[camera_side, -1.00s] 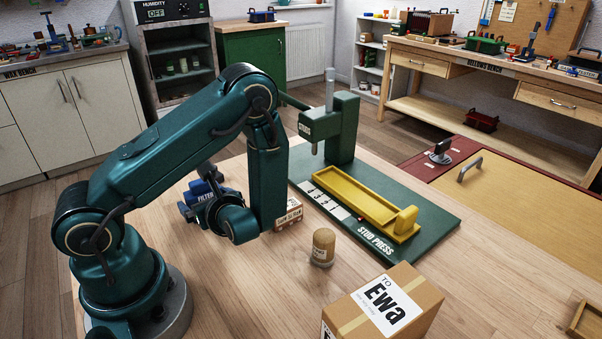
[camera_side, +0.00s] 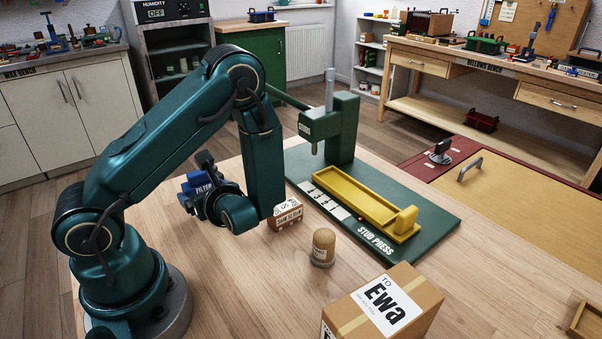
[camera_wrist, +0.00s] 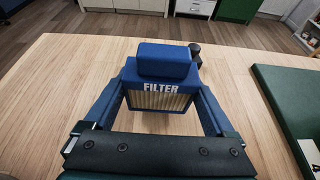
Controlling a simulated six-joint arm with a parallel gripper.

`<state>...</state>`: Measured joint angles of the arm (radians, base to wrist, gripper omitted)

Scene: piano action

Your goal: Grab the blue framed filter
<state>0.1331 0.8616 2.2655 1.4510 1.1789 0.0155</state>
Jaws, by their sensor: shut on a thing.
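The blue framed filter (camera_wrist: 160,88) has a blue frame, a pale pleated face, a white "FILTER" label and a blue block on top. It sits in the middle of the wrist view, between the two fingers of my gripper (camera_wrist: 162,100), which is shut on it. In the side view the filter (camera_side: 203,187) shows left of centre, partly hidden behind my wrist. My gripper (camera_side: 208,199) is mostly hidden there too. I cannot tell the exact gap between the filter and the wooden top.
A small lettered box (camera_side: 286,214) stands just right of my wrist. A cork-coloured capped jar (camera_side: 323,246) and a cardboard box (camera_side: 385,308) are nearer the front. The green stud press (camera_side: 400,225) with its yellow tray (camera_side: 365,204) fills the right. The front-left wood is clear.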

